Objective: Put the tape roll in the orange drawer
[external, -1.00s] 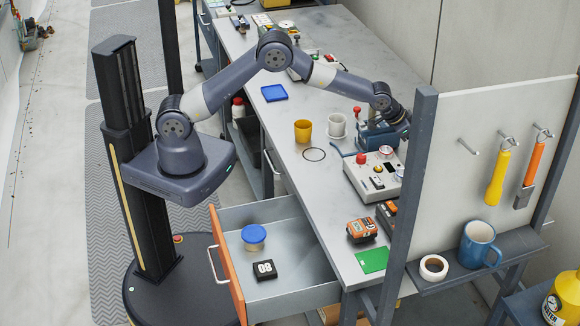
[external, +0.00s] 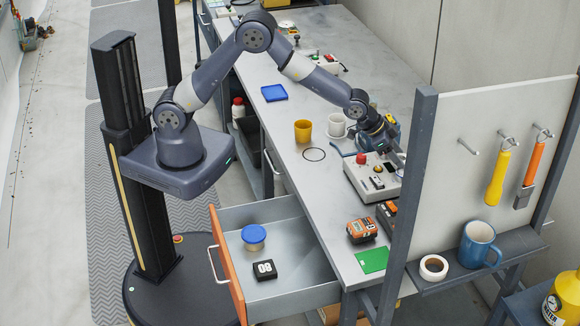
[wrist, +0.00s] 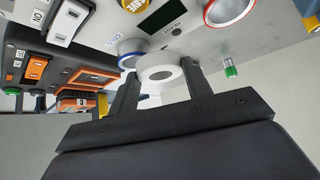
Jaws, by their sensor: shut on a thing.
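The orange drawer (external: 227,268) is pulled open at the bench's near corner. It holds a blue-lidded tub (external: 254,237) and a black box marked 08 (external: 264,270). My gripper (external: 397,153) is above the far side of the control panel, its tips partly hidden by the post. In the wrist view my gripper (wrist: 158,74) is shut on a white round roll (wrist: 160,58) with a grey centre, which looks like tape. A similar white ring (external: 425,269) with a brown inside lies on the rack's shelf.
The control panel (external: 352,184) lies under my gripper. The rack's post (external: 412,190) stands right beside it. An orange meter (external: 361,230), green card (external: 371,261), yellow cup (external: 303,130) and white mug (external: 337,126) stand on the bench. The drawer's right part is bare.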

